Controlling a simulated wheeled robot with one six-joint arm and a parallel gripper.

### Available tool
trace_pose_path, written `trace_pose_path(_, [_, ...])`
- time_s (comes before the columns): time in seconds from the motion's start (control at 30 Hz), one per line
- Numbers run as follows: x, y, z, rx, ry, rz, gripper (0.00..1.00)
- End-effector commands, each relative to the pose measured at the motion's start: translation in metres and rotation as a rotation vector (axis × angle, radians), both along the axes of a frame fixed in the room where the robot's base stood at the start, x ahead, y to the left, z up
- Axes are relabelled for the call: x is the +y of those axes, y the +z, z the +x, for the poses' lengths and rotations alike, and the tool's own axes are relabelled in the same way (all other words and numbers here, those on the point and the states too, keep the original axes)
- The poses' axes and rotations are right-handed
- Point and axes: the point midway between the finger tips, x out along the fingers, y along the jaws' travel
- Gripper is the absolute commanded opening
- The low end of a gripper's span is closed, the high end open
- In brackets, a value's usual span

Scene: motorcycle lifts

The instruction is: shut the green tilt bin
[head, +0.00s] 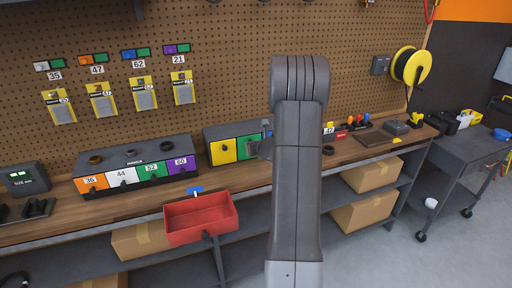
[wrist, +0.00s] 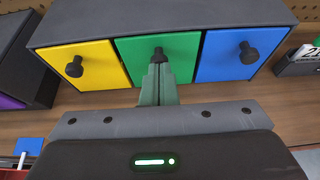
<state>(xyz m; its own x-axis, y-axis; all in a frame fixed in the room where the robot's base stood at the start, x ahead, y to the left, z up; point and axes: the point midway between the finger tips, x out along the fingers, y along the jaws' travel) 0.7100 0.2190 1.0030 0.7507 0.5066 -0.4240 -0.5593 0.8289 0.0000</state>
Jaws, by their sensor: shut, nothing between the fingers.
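The green tilt bin (wrist: 182,47) is the middle front of a dark grey cabinet, between a yellow and a blue bin; it also shows in the head view (head: 243,147). Its front looks about level with its neighbours. A black knob (wrist: 159,54) sits on its upper middle. My gripper (wrist: 158,68) is shut and empty, with its fingertips just in front of and below that knob. I cannot tell whether they touch it. The fingers hide the lower middle of the green front. In the head view my arm hides the cabinet's right part.
The yellow bin (wrist: 84,65) and blue bin (wrist: 229,54) flank it, each with a protruding knob. Left stands another cabinet (head: 130,156) with numbered orange, white, green and purple fronts. A red tray (head: 201,218) sits before the bench. A pegboard (head: 225,70) rises behind.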

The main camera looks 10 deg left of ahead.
Motion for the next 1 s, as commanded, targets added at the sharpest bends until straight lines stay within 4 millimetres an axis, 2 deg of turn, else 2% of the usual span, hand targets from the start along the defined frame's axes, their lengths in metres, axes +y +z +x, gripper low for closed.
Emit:
trace_pose_path(0.83, [0.0046, 0.0046, 0.0063, -0.001, 0.001, 0.001, 0.0])
trace_pose_path(1.0, [-0.0003, 0.0039, 0.0048, -0.002, 0.0, 0.001, 0.0])
